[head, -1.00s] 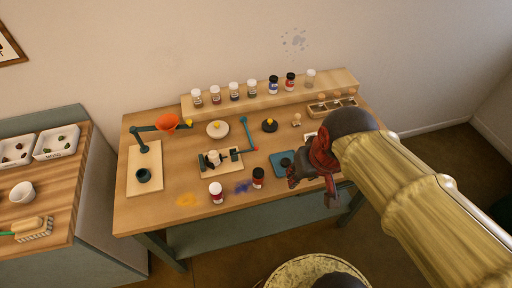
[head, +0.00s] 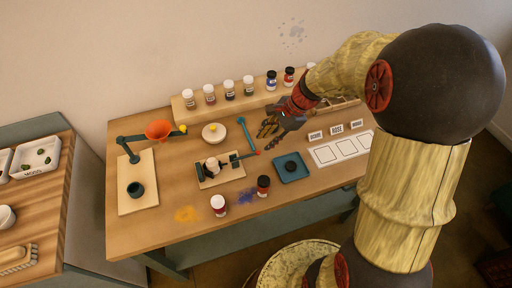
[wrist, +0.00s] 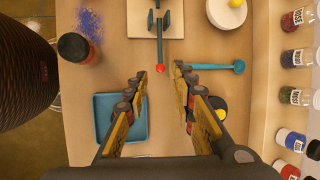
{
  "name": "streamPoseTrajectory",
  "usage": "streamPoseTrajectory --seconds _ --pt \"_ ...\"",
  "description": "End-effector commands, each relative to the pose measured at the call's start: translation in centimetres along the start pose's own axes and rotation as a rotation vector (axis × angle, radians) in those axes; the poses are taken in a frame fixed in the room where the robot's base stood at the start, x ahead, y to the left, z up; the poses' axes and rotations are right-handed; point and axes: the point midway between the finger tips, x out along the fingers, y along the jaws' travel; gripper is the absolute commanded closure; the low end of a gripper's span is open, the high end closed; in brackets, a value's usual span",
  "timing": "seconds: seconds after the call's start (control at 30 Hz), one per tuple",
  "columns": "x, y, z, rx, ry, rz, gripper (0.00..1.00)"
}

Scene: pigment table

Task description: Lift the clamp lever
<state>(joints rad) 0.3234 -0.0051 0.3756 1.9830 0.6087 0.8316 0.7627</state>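The clamp (head: 207,172) stands on a pale board at the middle of the table and has a small white-topped object at it. Its dark lever (head: 243,156) reaches right and ends in a red tip (head: 257,152). In the wrist view the red tip (wrist: 160,68) shows between and just beyond my fingertips, with the clamp board (wrist: 183,22) above it. My gripper (wrist: 159,73) is open and empty. In the head view my gripper (head: 268,129) hangs to the upper right of the red tip, apart from it.
A teal rod (wrist: 214,67) lies by my right fingertip. A blue tray (head: 303,170) with a dark round item is right of the clamp. A dark-lidded jar (head: 263,186) stands in front. Several jars line the back shelf (head: 192,114). A funnel stand (head: 127,199) is left.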

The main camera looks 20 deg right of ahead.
Motion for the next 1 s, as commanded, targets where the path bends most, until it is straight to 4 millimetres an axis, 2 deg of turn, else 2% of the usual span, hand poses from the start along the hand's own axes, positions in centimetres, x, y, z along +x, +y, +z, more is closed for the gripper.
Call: streamPoseTrajectory --seconds 0.17,0.4,0.6,1.0 --pt "1.3 0.1 -0.1 0.024 0.001 0.002 0.74" --pt "5.1 0.2 -0.1 0.021 0.000 0.004 0.74" --pt "7.2 0.1 -0.1 0.020 0.001 0.002 0.74" --pt "7.8 0.1 0.0 0.019 0.002 0.001 0.75"
